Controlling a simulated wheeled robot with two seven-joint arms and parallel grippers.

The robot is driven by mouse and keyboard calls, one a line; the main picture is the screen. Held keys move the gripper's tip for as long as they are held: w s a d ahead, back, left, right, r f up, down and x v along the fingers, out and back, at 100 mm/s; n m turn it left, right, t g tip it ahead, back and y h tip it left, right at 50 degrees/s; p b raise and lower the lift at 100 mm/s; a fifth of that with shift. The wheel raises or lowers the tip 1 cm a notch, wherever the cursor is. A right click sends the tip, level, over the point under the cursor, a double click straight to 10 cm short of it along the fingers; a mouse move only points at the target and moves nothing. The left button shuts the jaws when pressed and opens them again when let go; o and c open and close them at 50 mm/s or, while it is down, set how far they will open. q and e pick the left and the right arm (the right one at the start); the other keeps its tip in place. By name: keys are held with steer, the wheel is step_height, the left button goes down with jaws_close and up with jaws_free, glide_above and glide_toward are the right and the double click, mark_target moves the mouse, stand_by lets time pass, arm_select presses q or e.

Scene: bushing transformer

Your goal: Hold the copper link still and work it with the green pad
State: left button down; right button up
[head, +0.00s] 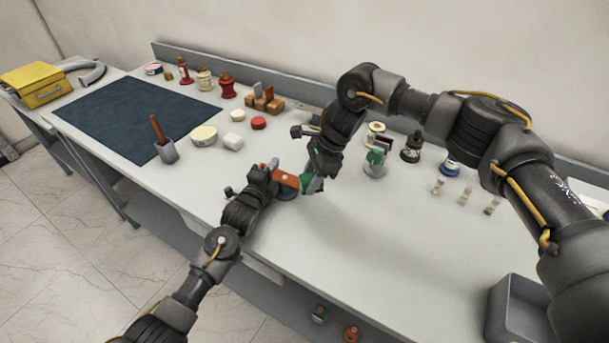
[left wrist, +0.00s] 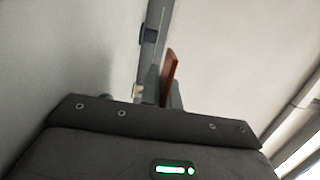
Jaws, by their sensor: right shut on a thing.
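The copper link (head: 287,179) is an orange-brown bar near the table's front edge in the head view. My left gripper (head: 272,172) is at its left end; the fingers overlap it, and whether they are closed on it is unclear. In the left wrist view a red-brown bar (left wrist: 170,73) shows beyond my gripper housing, beside a grey finger. The green pad (head: 313,186) is in my right gripper (head: 311,181), which comes down from above and is shut on it. The pad is close to the link's right end; contact cannot be made out.
A dark round piece (head: 287,194) is under the link. A grey bin (head: 520,309) is front right.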

steer(key=shift+s+d+f, duration=0.1)
steer(key=shift+s+d, duration=0.35)
steer(key=shift+d, duration=0.2)
steer(key=shift+r, duration=3.05)
steer(key=shift+r, duration=1.5)
steer(key=shift+f, duration=0.1)
steer(key=shift+f, duration=3.35)
